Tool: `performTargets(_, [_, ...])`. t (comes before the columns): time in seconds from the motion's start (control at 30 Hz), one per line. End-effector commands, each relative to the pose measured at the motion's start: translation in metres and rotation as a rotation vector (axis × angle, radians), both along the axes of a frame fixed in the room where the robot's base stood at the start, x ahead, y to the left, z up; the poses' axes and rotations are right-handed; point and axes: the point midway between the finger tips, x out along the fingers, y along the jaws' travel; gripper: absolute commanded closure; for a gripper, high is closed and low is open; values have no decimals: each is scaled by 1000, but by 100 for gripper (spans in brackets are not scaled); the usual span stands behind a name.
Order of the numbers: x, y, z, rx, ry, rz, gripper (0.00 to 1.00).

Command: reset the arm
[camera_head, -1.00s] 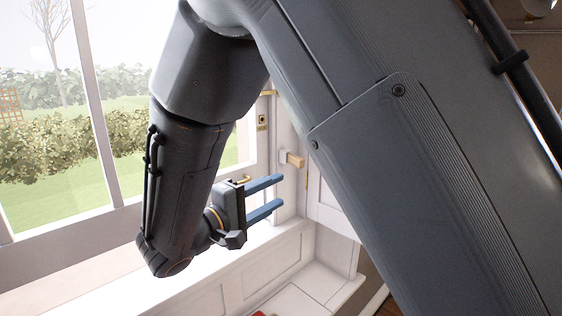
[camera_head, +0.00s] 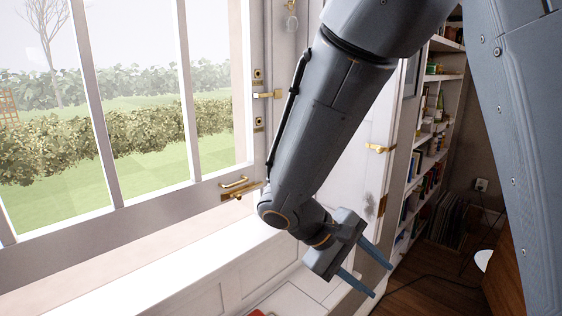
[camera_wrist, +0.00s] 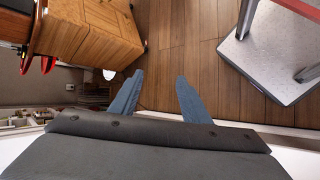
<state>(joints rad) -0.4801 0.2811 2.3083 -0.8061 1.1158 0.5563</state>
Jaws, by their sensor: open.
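My gripper (camera_head: 381,281) is open, with two blue fingers apart and nothing between them. In the head view it hangs at the lower right of the window, in front of the white window seat and the wooden floor. My grey arm crosses the right half of that view and hides part of the wall behind it. In the wrist view the gripper's fingers (camera_wrist: 157,88) point away over the wooden floor, clear of anything.
A bookcase (camera_head: 428,150) stands right of the window (camera_head: 130,120). A brass window handle (camera_head: 240,190) is near my arm. A wooden cabinet (camera_wrist: 92,35) is upper left and a grey platform (camera_wrist: 270,65) right in the wrist view. Bare floor (camera_wrist: 185,40) lies between them.

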Motion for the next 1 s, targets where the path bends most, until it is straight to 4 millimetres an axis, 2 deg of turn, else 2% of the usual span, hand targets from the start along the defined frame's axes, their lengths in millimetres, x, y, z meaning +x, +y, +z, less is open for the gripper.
performTargets(0.03, [-20,-12,-7,97,31,-76,57])
performTargets(0.1, [-43,-15,-18,237,58,-164,57])
performTargets(0.2, [-65,-13,-28,433,44,-277,57])
performTargets(0.3, [-74,-9,-32,591,-12,-368,57])
performTargets(0.5, [-72,-7,-30,761,-136,-467,57])
performTargets(0.8, [-70,-9,-30,792,-167,-486,57])
performTargets(0.87, [-70,-9,-30,792,-166,-485,68])
performTargets(1.0, [-70,-9,-30,791,-165,-484,69])
